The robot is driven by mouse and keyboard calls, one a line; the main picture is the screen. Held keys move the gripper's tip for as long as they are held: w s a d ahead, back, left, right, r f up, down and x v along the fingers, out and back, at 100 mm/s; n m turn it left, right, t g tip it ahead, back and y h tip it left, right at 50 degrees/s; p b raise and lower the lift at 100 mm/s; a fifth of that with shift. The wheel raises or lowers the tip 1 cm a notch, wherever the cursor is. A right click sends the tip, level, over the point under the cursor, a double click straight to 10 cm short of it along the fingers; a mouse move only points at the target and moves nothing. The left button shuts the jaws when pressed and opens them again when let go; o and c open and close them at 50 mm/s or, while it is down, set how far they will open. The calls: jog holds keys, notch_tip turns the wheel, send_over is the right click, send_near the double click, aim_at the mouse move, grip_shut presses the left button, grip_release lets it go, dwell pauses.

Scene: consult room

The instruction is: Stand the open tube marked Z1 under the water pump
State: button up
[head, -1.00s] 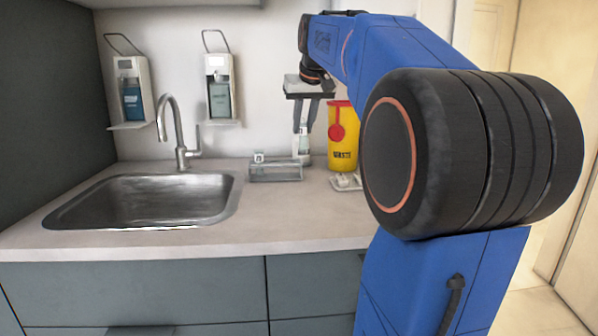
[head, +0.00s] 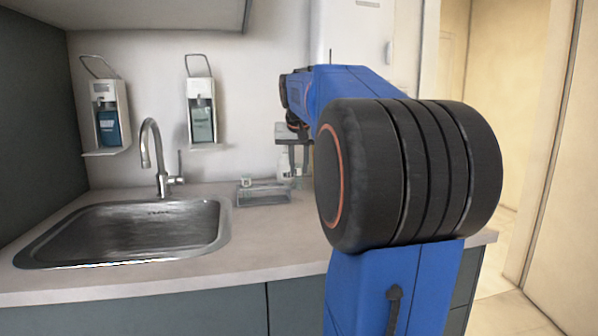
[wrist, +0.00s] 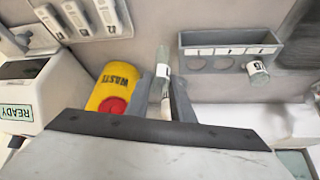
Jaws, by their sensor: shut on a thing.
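My gripper (wrist: 166,88) points down over the counter, shut on a slim tube (wrist: 163,62) with a pale label and a greenish-grey end. Its marking is too small to read. In the head view my gripper (head: 293,158) hangs near the back of the counter, right of the clear rack, with a whitish shape at its fingers. Another tube (wrist: 258,72) with a white marked label stands at one end of the rack (wrist: 205,51). I cannot make out which thing is the water pump.
A device reading READY (wrist: 20,98) and several white labelled trays (wrist: 75,18) are at left. The sink (head: 130,230), tap (head: 150,150) and wall dispensers (head: 106,118) (head: 202,118) are left of my arm.

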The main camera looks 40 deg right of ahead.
jog(key=shift+w+d+f, duration=0.6)
jog(key=shift+w+d, duration=0.4)
jog(key=shift+d, duration=0.05)
jog(key=shift+w+d+f, duration=0.55)
jog(key=shift+w+d, duration=0.45)
jog(key=shift+d, duration=0.05)
jog(key=shift+w+d+f, duration=0.6)
jog(key=shift+w+d, duration=0.4)
jog(key=shift+d, duration=0.05)
jog(key=shift+f, duration=0.1)
jog(key=o, duration=1)
jog(key=v, duration=1.2)
